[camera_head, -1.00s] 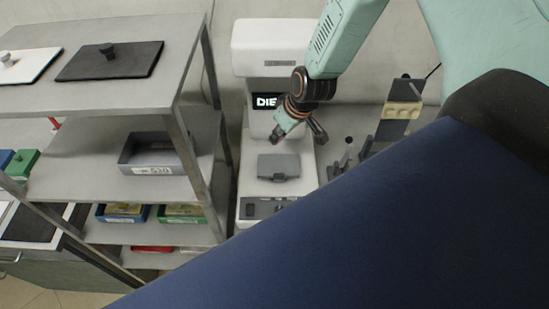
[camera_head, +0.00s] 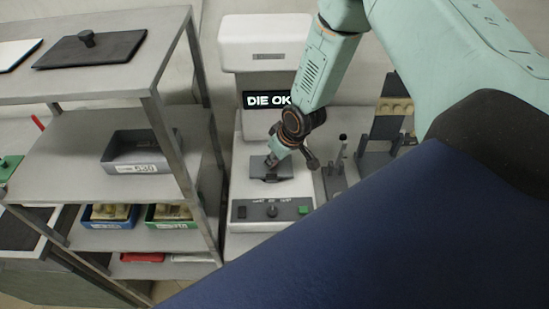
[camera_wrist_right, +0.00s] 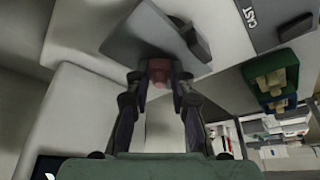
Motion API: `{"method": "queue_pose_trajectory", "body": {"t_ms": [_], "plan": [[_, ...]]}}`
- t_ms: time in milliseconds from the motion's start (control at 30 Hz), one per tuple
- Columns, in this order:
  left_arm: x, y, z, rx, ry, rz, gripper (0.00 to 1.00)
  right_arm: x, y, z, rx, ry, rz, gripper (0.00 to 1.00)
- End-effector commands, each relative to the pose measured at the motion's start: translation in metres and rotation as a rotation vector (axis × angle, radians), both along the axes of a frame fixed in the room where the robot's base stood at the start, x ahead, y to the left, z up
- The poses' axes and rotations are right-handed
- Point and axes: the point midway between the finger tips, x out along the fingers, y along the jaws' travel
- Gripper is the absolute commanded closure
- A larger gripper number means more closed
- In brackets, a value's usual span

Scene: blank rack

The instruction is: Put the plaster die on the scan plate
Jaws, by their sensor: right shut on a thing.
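The scan plate (camera_head: 258,168) is a dark grey plate on the white scanner bed below the screen. It also shows in the wrist view (camera_wrist_right: 130,35), with a dark block-like part on it. My right gripper (camera_head: 286,160) is over the plate. In the wrist view the right gripper (camera_wrist_right: 160,82) is shut on a small reddish thing (camera_wrist_right: 160,70), apparently the die, which overlaps the near edge of the plate. I cannot tell if it touches the plate. In the head view the gripper hides the die. My left gripper is not in view.
The scanner (camera_head: 266,45) has a screen (camera_head: 266,100) reading "DIE OK" and a control panel (camera_head: 270,210). A metal rack (camera_head: 75,125) with trays stands left. Dark stands (camera_head: 340,165) and a holder with beige blocks (camera_head: 393,105) are close on the right.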

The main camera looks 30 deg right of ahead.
Motion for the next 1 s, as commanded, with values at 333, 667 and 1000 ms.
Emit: {"method": "queue_pose_trajectory", "body": {"t_ms": [333,667,1000], "plan": [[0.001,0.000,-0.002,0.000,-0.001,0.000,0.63,0.000,0.000,-0.002,0.000,0.000,0.001,0.61],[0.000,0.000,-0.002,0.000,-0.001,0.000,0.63,0.000,0.000,-0.002,0.000,0.000,0.001,0.56],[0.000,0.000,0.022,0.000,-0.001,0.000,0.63,-0.012,-0.003,0.035,0.003,-0.001,-0.003,0.56]]}}
